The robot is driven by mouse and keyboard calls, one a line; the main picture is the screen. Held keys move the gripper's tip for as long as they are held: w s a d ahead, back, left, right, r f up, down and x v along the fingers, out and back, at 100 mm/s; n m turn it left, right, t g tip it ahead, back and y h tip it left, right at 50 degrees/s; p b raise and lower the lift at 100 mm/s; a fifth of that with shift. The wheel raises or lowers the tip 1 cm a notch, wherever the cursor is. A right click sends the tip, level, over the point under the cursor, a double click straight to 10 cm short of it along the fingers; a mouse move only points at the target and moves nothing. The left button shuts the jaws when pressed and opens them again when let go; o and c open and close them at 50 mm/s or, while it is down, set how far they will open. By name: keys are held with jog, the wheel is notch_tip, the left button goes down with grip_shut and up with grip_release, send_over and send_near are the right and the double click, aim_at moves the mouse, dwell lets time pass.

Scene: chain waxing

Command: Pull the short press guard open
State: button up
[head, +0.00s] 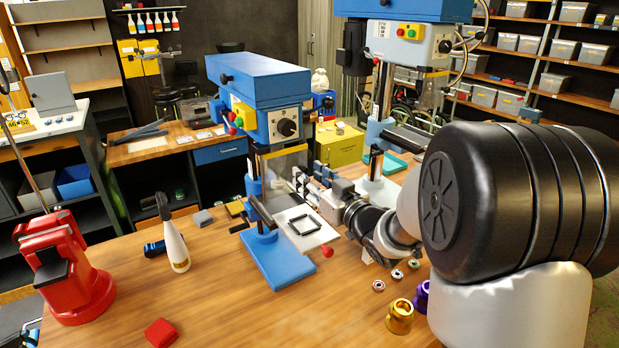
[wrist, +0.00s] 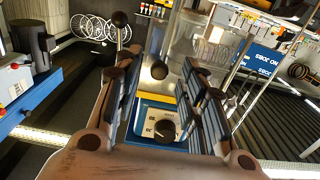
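The short press (head: 262,95) is blue with a white front panel, a black dial and coloured buttons, and stands on the bench in the middle of the head view. Its see-through guard (head: 287,162) hangs under the press head; I cannot tell how far it is swung. My gripper (head: 303,178) is at the guard's right side. In the wrist view my gripper (wrist: 160,68) has its fingers apart, with a dark ball knob (wrist: 158,72) between the tips. I cannot tell whether they touch it. The press panel (wrist: 160,122) shows between the fingers.
A taller press (head: 405,50) stands behind on the right. On the bench are a spray bottle (head: 173,240), a red machine (head: 66,268), a red block (head: 161,332) and a gold cup (head: 400,315). The front middle of the bench is clear.

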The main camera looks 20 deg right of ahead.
jog(key=shift+w+a, duration=0.15)
jog(key=shift+w, duration=0.3)
jog(key=shift+c, duration=0.2)
grip_shut()
dwell(0.4)
